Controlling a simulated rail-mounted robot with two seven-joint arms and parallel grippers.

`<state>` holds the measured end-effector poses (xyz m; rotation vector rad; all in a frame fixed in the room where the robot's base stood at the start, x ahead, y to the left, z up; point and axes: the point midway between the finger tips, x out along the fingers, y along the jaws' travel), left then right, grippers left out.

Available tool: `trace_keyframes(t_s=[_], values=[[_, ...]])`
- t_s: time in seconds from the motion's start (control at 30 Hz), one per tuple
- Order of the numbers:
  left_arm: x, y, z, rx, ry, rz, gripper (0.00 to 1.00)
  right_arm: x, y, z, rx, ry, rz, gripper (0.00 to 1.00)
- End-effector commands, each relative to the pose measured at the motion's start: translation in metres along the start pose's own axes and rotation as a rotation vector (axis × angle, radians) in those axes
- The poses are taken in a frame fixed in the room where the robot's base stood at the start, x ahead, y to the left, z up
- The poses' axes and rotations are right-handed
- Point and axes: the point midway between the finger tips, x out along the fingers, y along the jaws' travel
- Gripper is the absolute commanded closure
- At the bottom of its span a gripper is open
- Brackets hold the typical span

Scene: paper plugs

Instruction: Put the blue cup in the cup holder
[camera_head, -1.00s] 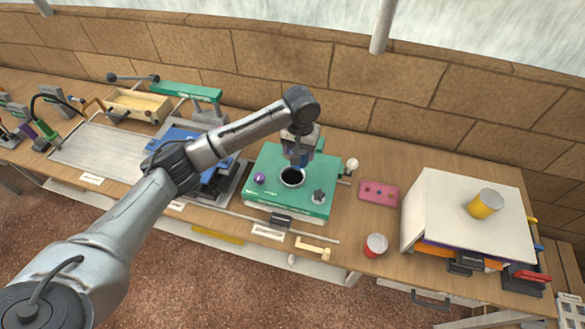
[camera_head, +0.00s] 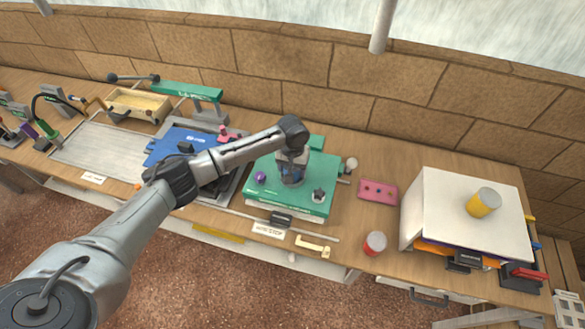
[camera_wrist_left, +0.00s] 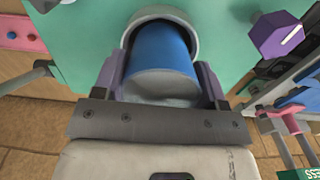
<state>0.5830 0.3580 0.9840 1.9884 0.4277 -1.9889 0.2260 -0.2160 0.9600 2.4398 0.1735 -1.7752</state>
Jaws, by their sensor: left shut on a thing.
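The blue cup (camera_wrist_left: 160,55) is between the two fingers of my left gripper (camera_wrist_left: 160,82) in the left wrist view. The gripper is shut on it. The cup's far end lies within the pale round rim of the cup holder (camera_wrist_left: 190,28), an opening in the green machine top (camera_head: 262,192). How deep the cup sits is hidden. In the head view my left gripper (camera_head: 292,174) is right over the opening and hides most of it. My right gripper is not in view.
A purple knob (camera_wrist_left: 278,35) and a grey knob (camera_head: 318,196) stand on the green top beside the opening. A pink plate (camera_head: 378,192), a red can (camera_head: 375,243) and a white box (camera_head: 450,205) with a yellow cup (camera_head: 484,202) are to the right.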

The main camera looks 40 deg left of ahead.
Motion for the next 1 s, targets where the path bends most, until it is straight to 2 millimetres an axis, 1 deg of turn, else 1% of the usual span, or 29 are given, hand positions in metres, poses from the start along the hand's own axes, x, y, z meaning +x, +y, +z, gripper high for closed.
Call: trace_keyframes(t_s=[0.07, 0.43, 0.47, 0.7, 0.73, 1.0], values=[[0.0064, -0.0003, 0.0001, 0.000, 0.000, -0.001, 0.58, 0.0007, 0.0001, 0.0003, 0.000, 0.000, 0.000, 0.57], [0.0086, -0.0003, -0.0001, 0.000, 0.000, -0.001, 0.58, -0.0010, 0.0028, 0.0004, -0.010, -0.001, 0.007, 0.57], [0.0091, -0.0003, -0.0002, 0.001, 0.001, -0.001, 0.34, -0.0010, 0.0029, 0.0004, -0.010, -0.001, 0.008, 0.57], [0.0089, -0.0004, -0.0003, 0.000, 0.001, -0.001, 0.11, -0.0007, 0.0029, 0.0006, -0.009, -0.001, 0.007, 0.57], [0.0088, -0.0004, -0.0003, 0.000, 0.001, -0.001, 0.09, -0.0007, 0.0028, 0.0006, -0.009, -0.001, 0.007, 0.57], [0.0071, -0.0004, -0.0005, 0.000, 0.002, 0.000, 0.09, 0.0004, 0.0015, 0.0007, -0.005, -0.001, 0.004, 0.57]])
